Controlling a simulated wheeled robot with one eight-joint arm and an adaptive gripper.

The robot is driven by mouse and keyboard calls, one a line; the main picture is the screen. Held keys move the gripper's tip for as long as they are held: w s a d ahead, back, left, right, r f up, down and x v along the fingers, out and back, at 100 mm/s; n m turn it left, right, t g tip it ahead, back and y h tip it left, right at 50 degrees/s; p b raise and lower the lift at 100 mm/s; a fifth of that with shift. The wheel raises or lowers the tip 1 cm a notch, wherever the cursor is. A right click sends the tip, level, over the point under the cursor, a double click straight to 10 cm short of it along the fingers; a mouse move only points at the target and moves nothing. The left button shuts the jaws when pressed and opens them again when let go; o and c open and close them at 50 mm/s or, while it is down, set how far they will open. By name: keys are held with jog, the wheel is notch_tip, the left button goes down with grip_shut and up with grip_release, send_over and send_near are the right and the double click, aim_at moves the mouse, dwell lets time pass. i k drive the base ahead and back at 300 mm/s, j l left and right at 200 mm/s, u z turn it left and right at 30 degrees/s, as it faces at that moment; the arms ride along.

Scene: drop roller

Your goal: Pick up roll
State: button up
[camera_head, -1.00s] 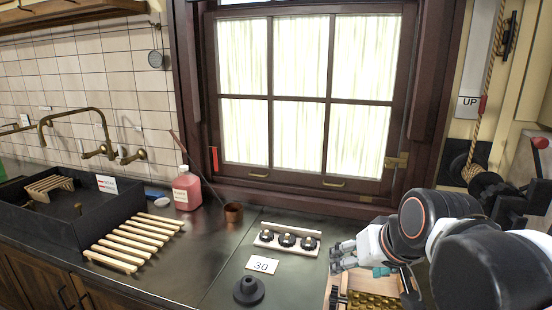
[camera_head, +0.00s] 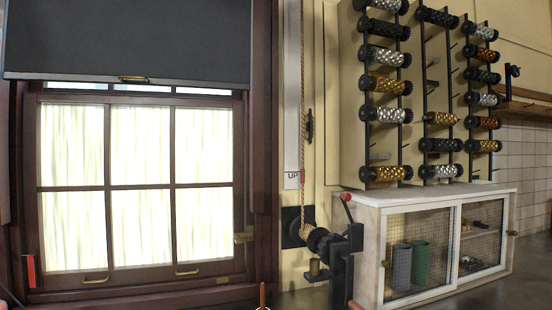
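Several patterned rolls hang in three columns on a wall rack (camera_head: 423,90) at the right. They include a silver roll (camera_head: 386,114), a gold roll (camera_head: 384,84), a gold roll in the middle column (camera_head: 440,118) and a copper roll (camera_head: 483,122). The rolls have black end pieces. I cannot tell which one the task means. My gripper is not in view. A small brown upright piece (camera_head: 262,295) shows at the bottom edge, too cut off to identify.
A white cabinet (camera_head: 430,203) with mesh doors stands below the rack, holding a green cylinder (camera_head: 420,262) and a grey one (camera_head: 401,267). A black crank mechanism (camera_head: 340,250) with a red knob stands left of it. A rope (camera_head: 304,120) hangs beside the window (camera_head: 140,190).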

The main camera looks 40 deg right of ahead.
aim_at(484, 77)
jog(key=z, duration=2.35)
